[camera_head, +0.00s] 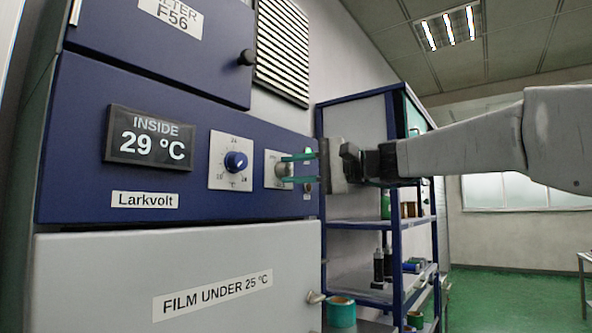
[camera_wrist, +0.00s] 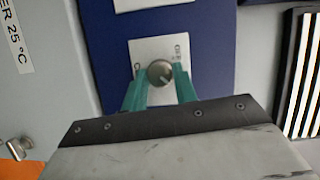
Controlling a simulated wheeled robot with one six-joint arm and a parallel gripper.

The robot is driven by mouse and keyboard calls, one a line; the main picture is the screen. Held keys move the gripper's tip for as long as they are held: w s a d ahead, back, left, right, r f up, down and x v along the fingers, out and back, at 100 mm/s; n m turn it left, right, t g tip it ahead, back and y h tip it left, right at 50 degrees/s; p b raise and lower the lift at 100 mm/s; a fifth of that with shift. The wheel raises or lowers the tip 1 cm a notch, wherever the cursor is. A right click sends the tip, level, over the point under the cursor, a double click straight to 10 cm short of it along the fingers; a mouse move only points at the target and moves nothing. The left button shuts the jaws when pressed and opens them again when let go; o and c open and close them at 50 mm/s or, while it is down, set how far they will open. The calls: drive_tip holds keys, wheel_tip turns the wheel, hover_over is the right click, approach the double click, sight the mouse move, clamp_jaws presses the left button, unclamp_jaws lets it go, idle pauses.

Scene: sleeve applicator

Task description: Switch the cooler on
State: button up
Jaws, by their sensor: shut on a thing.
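The cooler's blue front panel (camera_head: 80,197) carries a lit display (camera_head: 150,137) reading INSIDE 29 °C. A blue temperature dial (camera_head: 236,161) sits right of the display. Further right, a round grey knob (camera_head: 281,170) sits on a small white plate, and it also shows in the wrist view (camera_wrist: 159,73). My gripper (camera_head: 285,169) has its two teal fingers shut on this grey knob, one on each side, also in the wrist view (camera_wrist: 160,74). The plate's lettering is partly hidden by the fingers, so I cannot read the knob's setting.
A pale door (camera_head: 120,265) labelled FILM UNDER 25 °C is below the panel, with a metal handle (camera_head: 316,297). A blue shelf rack (camera_head: 365,223) with spools and bottles stands behind my gripper. Green floor (camera_head: 510,300) lies open at right.

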drive_tip(key=o, duration=1)
drive_tip(key=shift+c, duration=0.2)
drive_tip(key=v, duration=0.8)
drive_tip(key=shift+f, duration=0.1)
